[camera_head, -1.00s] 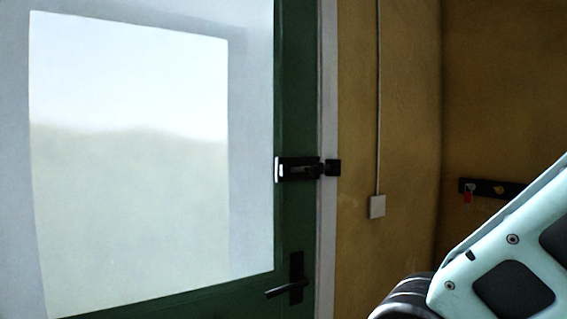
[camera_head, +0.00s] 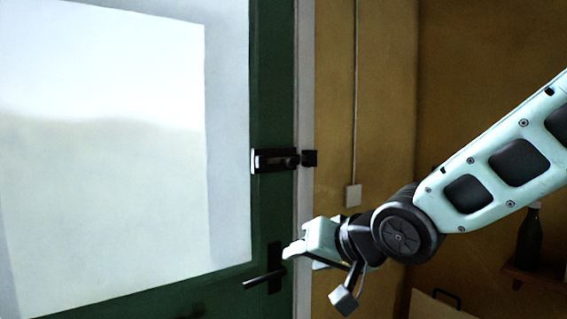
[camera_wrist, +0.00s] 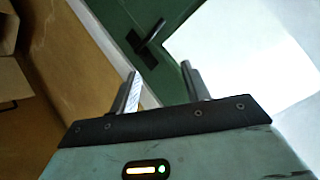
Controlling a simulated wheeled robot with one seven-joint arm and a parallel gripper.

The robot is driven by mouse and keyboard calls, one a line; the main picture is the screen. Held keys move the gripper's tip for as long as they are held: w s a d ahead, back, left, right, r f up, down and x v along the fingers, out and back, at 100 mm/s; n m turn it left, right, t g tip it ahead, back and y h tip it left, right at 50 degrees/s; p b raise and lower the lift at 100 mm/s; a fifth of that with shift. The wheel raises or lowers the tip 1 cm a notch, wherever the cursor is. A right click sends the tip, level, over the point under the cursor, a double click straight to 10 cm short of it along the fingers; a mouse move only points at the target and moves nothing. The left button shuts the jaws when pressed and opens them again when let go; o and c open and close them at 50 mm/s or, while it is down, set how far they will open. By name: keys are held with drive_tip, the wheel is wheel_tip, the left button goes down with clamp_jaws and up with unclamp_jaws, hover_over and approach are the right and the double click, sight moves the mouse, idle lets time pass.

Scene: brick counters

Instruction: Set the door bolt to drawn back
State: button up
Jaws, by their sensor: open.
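The black door bolt (camera_head: 275,160) sits on the edge of the green door (camera_head: 268,210), above the handle. Its black keeper (camera_head: 309,158) is on the wall side of the pale frame. The bar spans most of the gap toward the keeper; whether it enters it I cannot tell. My gripper (camera_head: 294,250) is below and right of the bolt, beside the door handle (camera_head: 265,279), apart from the bolt. In the wrist view my gripper (camera_wrist: 159,75) is open and empty, its two fingers toward the green door. The bolt is not clearly visible there.
The black door handle (camera_wrist: 151,36) also shows in the wrist view, beyond the fingers. A dark bottle (camera_head: 530,236) stands on a shelf at right. The space before the bolt is clear.

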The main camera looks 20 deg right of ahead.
sight(283, 161)
drive_tip(key=w+d+r+m+t+y, duration=0.1)
drive_tip(key=w+d+r+m+t, duration=0.25)
drive_tip(key=r, duration=0.35)
drive_tip(key=w+d+r+m+t+y, duration=0.1)
drive_tip(key=w+d+r+m+t, duration=0.2)
drive_tip(key=r, duration=0.4)
drive_tip(key=shift+n, duration=0.75)
drive_tip(key=p+x, duration=0.3)
drive_tip(key=x, duration=1.2)
drive_tip(key=shift+w+f+p, duration=0.15)
drive_tip(key=shift+w+p, duration=0.2)
drive_tip(key=shift+p, duration=0.05)
drive_tip(key=shift+a, duration=0.1)
clamp_jaws()
